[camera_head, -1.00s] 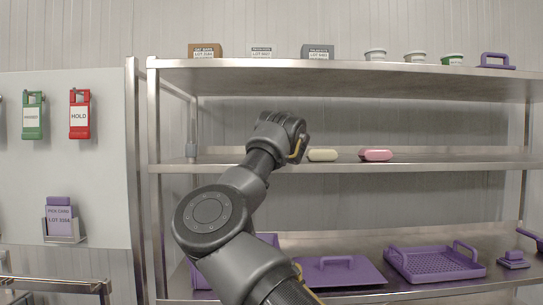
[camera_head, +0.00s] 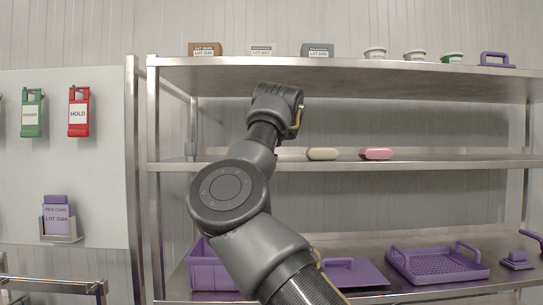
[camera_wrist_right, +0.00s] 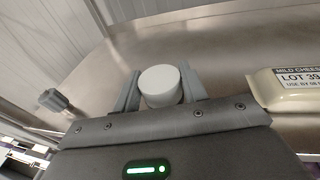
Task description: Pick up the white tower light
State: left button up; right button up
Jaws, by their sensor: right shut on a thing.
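The white tower light (camera_wrist_right: 160,86) shows in the right wrist view as a white cylinder with a round, flat top. The two grey fingers of my right gripper (camera_wrist_right: 160,92) are shut on it, one on each side. Its lower part is hidden by the gripper body, so I cannot tell whether it touches the shelf. In the head view my right wrist is in front of the shelving, above the middle shelf, and hides the fingers and the light. My left gripper is not in view.
A cream labelled pack (camera_head: 322,154) and a pink pack (camera_head: 376,154) lie on the middle shelf (camera_head: 440,163). The cream pack (camera_wrist_right: 292,92) is close right of the gripper in the wrist view. The top shelf (camera_head: 400,66) is above. Purple trays lie below.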

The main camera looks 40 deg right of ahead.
jog(key=a+r, duration=0.8)
jog(key=a, duration=0.4)
jog(key=shift+a+b, duration=0.4)
jog(key=o, duration=0.3)
jog(key=shift+s+d, duration=0.1)
jog(key=c, duration=0.7)
